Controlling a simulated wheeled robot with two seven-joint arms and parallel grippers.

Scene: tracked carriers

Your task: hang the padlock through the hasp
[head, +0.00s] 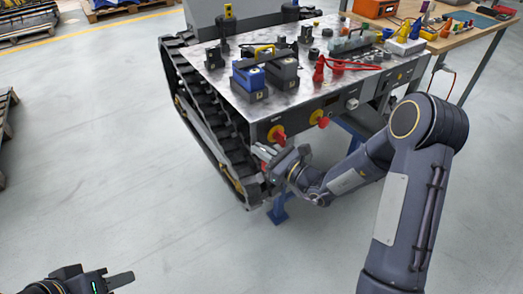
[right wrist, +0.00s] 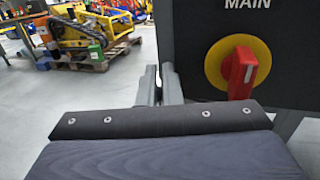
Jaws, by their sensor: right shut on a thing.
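My right gripper (head: 262,152) is at the front left corner of the tracked carrier (head: 222,82), just below and left of a red switch (head: 277,134) on a yellow plate. In the right wrist view its two fingers (right wrist: 158,84) are close together beside the panel marked MAIN, left of the red switch handle (right wrist: 242,72). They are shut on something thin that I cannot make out. I cannot pick out the padlock or the hasp with certainty. My left gripper (head: 117,276) is low at the left, open and empty, away from the carrier.
A second red switch (head: 320,119) is further right on the carrier's front. Blue and black blocks (head: 248,77) and a red cable (head: 355,66) lie on its top. A workbench (head: 470,40) with several coloured things stands behind right.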

